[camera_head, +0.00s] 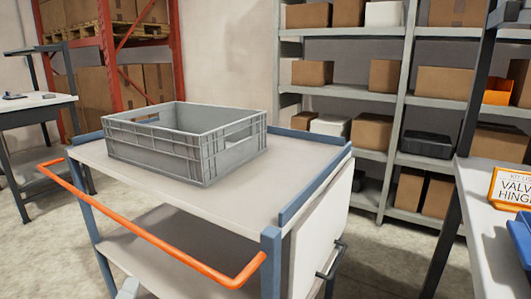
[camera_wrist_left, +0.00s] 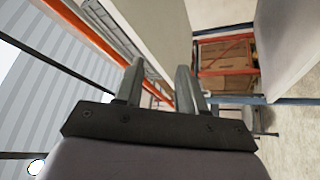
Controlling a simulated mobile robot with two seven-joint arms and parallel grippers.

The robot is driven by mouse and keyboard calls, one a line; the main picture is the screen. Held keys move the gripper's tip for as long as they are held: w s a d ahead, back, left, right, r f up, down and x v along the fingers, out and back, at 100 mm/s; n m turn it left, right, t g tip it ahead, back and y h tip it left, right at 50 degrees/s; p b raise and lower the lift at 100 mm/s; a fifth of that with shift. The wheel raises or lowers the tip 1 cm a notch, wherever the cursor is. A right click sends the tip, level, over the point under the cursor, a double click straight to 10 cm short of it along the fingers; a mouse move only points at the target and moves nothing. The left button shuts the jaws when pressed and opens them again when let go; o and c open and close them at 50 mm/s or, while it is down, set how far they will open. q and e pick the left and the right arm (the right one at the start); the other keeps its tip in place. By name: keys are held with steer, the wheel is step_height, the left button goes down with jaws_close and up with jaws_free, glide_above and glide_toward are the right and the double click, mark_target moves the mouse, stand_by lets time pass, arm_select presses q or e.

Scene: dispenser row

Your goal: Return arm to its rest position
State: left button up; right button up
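My left gripper (camera_wrist_left: 159,78) shows in the left wrist view with its two grey fingers apart and nothing between them. In the head view only a small pale piece at the bottom edge, left of centre, may be part of my left arm; the fingers cannot be made out there. In the wrist view, the cart's orange handle bar (camera_wrist_left: 85,35) runs behind the fingers. My right gripper is in neither view.
A grey crate (camera_head: 146,142) stands on the cart's top (camera_head: 225,200); the cart has an orange handle (camera_head: 150,232). Shelves with boxes (camera_head: 371,131) stand behind. A workbench (camera_head: 495,235) with a sign (camera_head: 511,188) is at right, another table (camera_head: 30,101) at left.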

arm_select(q)
steer(key=s+d+f+m+g+p, duration=0.2)
steer(key=s+m+g+p, duration=0.3)
steer(key=s+p, duration=0.3)
steer(key=s+d+f+m+g+p, duration=0.3)
steer(key=s+m+g+p, duration=0.3)
steer(key=s+m+p, duration=0.2)
steer(key=shift+s+d+f+m+p, duration=0.3)
steer(key=shift+s+d, duration=0.1)
steer(key=shift+d, duration=0.05)
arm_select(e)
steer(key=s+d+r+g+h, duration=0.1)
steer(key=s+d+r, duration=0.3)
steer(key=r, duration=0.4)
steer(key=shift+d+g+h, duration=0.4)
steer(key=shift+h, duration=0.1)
